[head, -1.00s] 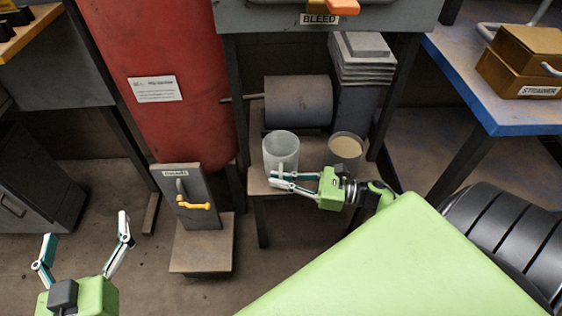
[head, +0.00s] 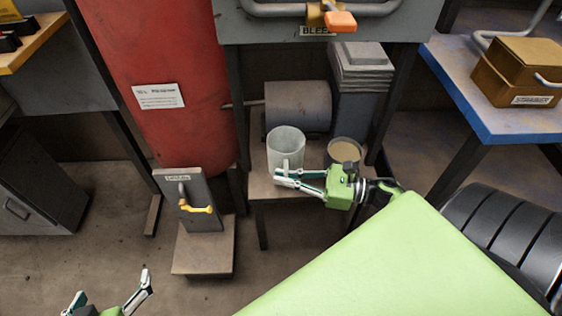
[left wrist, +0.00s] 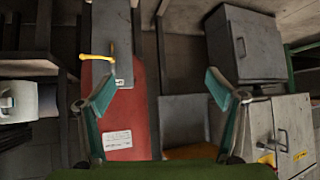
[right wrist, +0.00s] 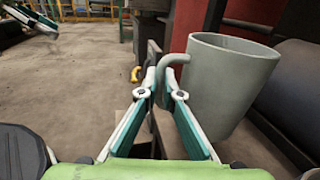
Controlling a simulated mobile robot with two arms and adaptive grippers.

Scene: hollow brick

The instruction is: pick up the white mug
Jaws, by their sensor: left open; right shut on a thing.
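The white mug (head: 286,146), pale grey-green in this light, is upright at the small low table under the grey cabinet. In the right wrist view the mug (right wrist: 232,85) is close on the right, its handle pointing left. My right gripper (head: 277,176) is shut on the mug's handle; in the right wrist view its fingertips (right wrist: 167,75) meet at the handle's lower part. I cannot tell whether the mug's base touches the table. My left gripper (head: 111,288) is open and empty, low at the left of the head view, and partly cut off.
A beige-topped tin (head: 346,151) stands just right of the mug. A grey cylinder (head: 298,107) lies behind it. A red tank (head: 160,120) and a stand with a yellow lever (head: 196,208) are to the left. A blue-edged table (head: 500,125) is at the right.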

